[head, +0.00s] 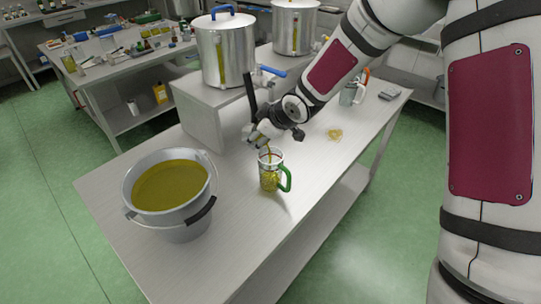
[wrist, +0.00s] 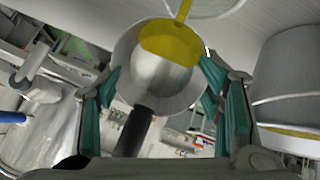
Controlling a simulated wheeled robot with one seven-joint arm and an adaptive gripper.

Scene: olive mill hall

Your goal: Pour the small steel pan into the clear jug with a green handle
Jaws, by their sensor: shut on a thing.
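My gripper (head: 268,133) is over the clear jug and is shut on the small steel pan (head: 254,138), its teal fingers on either side of the pan in the wrist view (wrist: 165,88). The pan (wrist: 158,75) is tilted, with its black handle (head: 249,90) pointing up. Yellow oil lies at its lip, and a thin stream runs down into the jug. The clear jug (head: 265,180) stands upright on the steel table with its green handle (head: 287,179) to the right. Yellow oil shows inside the jug, its exact level unclear.
A large steel bucket (head: 180,232) of yellow oil stands left of the jug on the table (head: 235,250). Steel tanks (head: 222,60) with taps stand on a raised bench behind. A small yellowish patch (head: 335,134) lies to the right. The table front is clear.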

